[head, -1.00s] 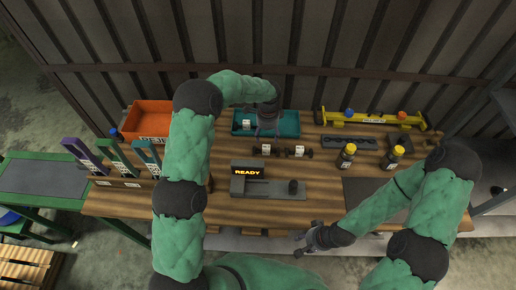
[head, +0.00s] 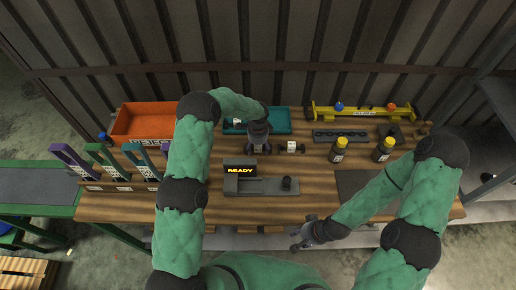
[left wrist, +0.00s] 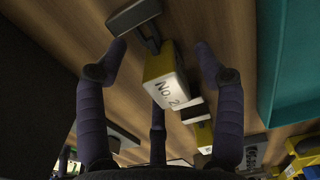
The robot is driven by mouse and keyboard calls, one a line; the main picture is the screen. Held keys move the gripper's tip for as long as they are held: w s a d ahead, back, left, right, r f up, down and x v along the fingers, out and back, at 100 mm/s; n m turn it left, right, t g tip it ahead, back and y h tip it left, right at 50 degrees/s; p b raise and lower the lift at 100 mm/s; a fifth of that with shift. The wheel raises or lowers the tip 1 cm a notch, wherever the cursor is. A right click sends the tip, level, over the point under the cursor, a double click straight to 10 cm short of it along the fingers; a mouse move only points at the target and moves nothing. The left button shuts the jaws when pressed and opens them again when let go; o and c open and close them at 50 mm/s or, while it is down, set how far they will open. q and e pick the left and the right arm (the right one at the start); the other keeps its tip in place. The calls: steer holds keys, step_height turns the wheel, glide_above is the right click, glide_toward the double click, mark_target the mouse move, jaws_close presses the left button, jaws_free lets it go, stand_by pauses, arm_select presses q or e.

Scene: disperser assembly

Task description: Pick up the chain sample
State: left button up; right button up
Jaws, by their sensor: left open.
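A small yellow block with a white "No. 2" label (left wrist: 165,85), joined to a dark metal piece (left wrist: 135,16), lies on the wooden bench in the left wrist view. It looks like the chain sample, though I cannot be sure. My left gripper (left wrist: 160,55) is open, with one finger on each side of the block and no clear contact. In the head view my left gripper (head: 258,150) hangs over this spot and mostly hides the block. A second labelled piece (head: 291,147) lies just to its right. My right gripper (head: 303,234) is near the front edge, apart from these pieces; its jaw state is unclear.
A teal tray (head: 278,119) stands behind the pieces, and an orange bin (head: 125,124) is at the back left. A device reading "READY" (head: 265,187) is in front.

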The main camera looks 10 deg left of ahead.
arm_select(q)
steer(key=shift+f, duration=0.1)
jaws_close()
stand_by(0.3)
